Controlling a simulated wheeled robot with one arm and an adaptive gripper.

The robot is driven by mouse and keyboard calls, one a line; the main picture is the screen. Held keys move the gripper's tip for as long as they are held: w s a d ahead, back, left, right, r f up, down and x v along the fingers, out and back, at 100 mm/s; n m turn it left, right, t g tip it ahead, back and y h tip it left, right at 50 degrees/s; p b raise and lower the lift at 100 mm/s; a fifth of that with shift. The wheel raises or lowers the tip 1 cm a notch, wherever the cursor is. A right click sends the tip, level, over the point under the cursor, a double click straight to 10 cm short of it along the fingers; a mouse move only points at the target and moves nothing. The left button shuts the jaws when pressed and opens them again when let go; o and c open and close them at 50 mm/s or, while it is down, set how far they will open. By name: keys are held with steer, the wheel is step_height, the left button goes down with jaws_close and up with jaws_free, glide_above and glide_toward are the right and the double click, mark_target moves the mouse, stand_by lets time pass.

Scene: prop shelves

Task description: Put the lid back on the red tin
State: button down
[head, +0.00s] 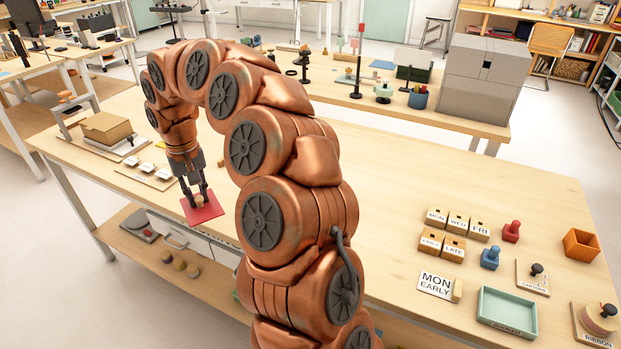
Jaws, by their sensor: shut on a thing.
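My gripper (198,196) points down on the left side of the near table, its fingers shut on a small wooden knob on a flat red square lid (212,212). The lid looks roughly level. I cannot tell whether it hangs above the table or rests on something. I see no separate red tin; its walls may be hidden beneath the lid or behind my arm.
Left of the lid are a board with several white tags (148,174) and a tan box (106,127). Labelled blocks (455,222), stamps, a green tray (507,313) and an orange box (581,244) stand at right. My arm hides the table's middle.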

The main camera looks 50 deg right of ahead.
steer(key=s+d+r+m+p, duration=0.2)
steer(key=s+d+m+p, duration=0.2)
steer(key=s+d+m, duration=0.6)
steer(key=s+d, duration=0.9)
steer(key=d, duration=0.1)
steer(key=shift+s+d+m, duration=0.15)
steer(key=shift+m, duration=0.15)
steer(key=shift+f, duration=1.95)
steer(key=shift+f+b, duration=1.1)
steer(key=shift+f, duration=0.1)
steer(key=shift+b, duration=0.8)
steer(key=shift+d+f+b, duration=0.1)
steer(key=shift+f+b, duration=0.05)
steer(key=shift+b, duration=0.65)
steer(key=c, duration=1)
jaws_free()
steer(key=shift+c, duration=0.2)
